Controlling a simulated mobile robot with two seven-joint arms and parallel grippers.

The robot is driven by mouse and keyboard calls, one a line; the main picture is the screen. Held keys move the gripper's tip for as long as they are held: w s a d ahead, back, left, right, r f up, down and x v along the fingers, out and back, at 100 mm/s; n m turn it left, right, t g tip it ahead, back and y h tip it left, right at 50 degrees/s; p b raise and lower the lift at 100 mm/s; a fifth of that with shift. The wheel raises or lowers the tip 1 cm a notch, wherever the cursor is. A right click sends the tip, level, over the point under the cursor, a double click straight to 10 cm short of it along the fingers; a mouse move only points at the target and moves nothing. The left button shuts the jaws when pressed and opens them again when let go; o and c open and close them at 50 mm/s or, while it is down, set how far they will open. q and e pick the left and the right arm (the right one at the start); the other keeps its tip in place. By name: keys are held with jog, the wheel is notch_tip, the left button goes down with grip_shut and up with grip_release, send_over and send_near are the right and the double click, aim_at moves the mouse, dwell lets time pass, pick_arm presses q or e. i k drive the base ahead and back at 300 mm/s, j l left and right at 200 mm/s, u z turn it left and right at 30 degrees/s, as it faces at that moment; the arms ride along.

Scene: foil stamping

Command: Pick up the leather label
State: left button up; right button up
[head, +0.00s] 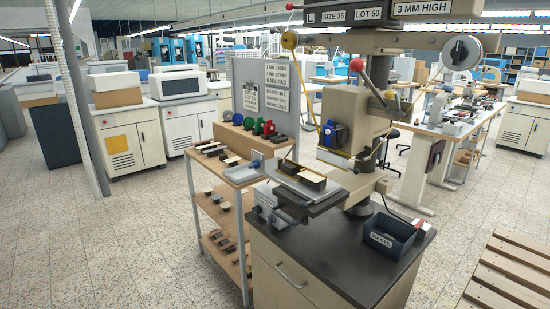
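Neither of my grippers is in view. I cannot single out the leather label for certain. Small dark, tan and cream pieces (212,148) lie on the top shelf of a wooden rack (243,174), left of the stamping press (343,108). They are too small to tell apart. A tan block with dark parts (312,177) sits on the press's grey bed (325,197).
Coloured rolls (250,123) stand at the back of the rack. Lower shelves hold more small pieces (223,240). A dark waste bin (389,238) stands on the black worktop (345,262). A wooden pallet (512,268) lies at right. The floor at left is clear.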

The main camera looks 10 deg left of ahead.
aim_at(229, 160)
jog(key=i+j+z, duration=0.4)
jog(key=j+z, duration=0.15)
jog(key=j, duration=0.2)
jog(key=i+j+z, duration=0.1)
jog(key=j, duration=0.2)
jog(key=i+j+z, duration=0.1)
jog(key=j, duration=0.2)
jog(key=i+j, duration=0.1)
jog(key=j, duration=0.2)
jog(key=i+j, duration=0.1)
jog(key=j, duration=0.3)
jog(key=i+j, duration=0.15)
jog(key=j, duration=0.25)
jog(key=i+j+z, duration=0.1)
jog(key=j, duration=0.35)
jog(key=i+j, duration=0.15)
jog(key=j, duration=0.25)
jog(key=i+j, duration=0.1)
jog(key=j, duration=0.3)
jog(key=i+j, duration=0.1)
jog(key=j, duration=0.35)
jog(key=z, duration=0.05)
